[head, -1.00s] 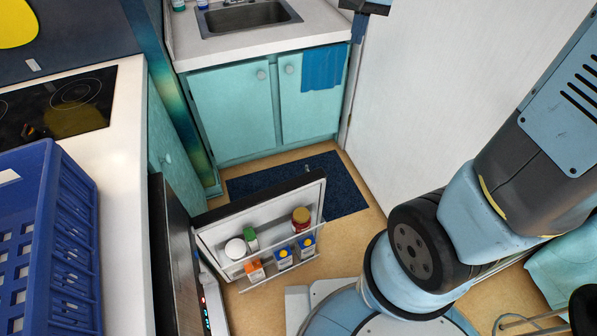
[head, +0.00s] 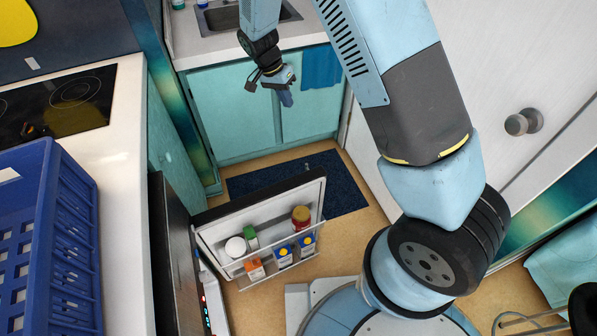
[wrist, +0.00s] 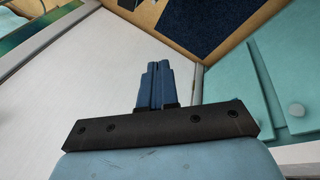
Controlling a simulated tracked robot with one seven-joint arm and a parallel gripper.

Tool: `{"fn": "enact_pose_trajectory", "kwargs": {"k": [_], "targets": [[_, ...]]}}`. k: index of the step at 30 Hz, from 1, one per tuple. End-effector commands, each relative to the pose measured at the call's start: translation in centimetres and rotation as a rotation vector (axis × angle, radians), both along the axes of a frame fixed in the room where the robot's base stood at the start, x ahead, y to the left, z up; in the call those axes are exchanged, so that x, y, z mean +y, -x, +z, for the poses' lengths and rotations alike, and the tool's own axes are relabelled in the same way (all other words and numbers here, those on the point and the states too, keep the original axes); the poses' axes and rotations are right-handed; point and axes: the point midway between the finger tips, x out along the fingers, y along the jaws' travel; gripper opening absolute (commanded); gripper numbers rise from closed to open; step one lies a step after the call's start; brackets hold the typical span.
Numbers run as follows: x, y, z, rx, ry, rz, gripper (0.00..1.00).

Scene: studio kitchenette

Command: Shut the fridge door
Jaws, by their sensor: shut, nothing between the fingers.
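The fridge door (head: 215,221) stands open at the lower middle of the head view, swung out from the dark-fronted fridge at the left. Its inner side faces me, with racks holding several jars and cartons. My gripper (head: 287,99) is shut and empty. It hangs in the air beyond the door, in front of the teal sink cabinet, apart from the door. In the wrist view my gripper's blue fingers (wrist: 157,75) are together. A small part of the fridge door may show at the wrist view's top edge, but I cannot tell.
A blue crate (head: 78,200) sits on the white counter at the left, near the hob (head: 60,105). A dark blue mat (head: 345,190) lies on the floor behind the fridge door. A white wall with a round knob (head: 523,122) stands at the right.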

Motion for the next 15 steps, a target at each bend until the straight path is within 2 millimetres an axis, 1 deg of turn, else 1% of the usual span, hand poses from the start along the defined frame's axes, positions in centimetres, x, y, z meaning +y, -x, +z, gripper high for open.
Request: {"fn": "enact_pose_trajectory", "kwargs": {"k": [1, 3, 5, 9, 15], "targets": [[0.8, 0.0, -2.0, 0.002, 0.027, -0.004, 0.00], [1.7, 0.0, -4.4, -0.002, 0.061, -0.017, 0.00], [2.4, 0.0, -6.5, -0.009, 0.089, -0.028, 0.00], [3.9, 0.4, -11.4, -0.028, 0.157, -0.048, 0.00], [5.3, 1.3, -18.0, -0.072, 0.248, -0.065, 0.00]]}}
